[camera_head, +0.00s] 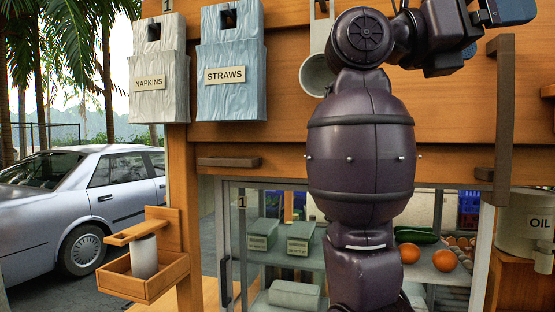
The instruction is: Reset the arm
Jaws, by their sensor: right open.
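My right arm, dark purple, rises from the bottom middle and bends to the right at the top of the head view. My right gripper (505,12) is at the top right corner, partly cut off by the picture's edge. It is open, and I see nothing held in it. It is in front of the wooden wall, above and apart from the shelf items. My left gripper is not in view. The arm hides the middle of the stall.
The napkins dispenser (160,75) and straws dispenser (231,70) hang on the wooden wall (275,110). A round pale vessel (314,76) hangs beside my arm. A glass cabinet holds oranges (444,260) and boxes (300,238). An oil container (525,225) stands right; a wooden holder (150,285) is left.

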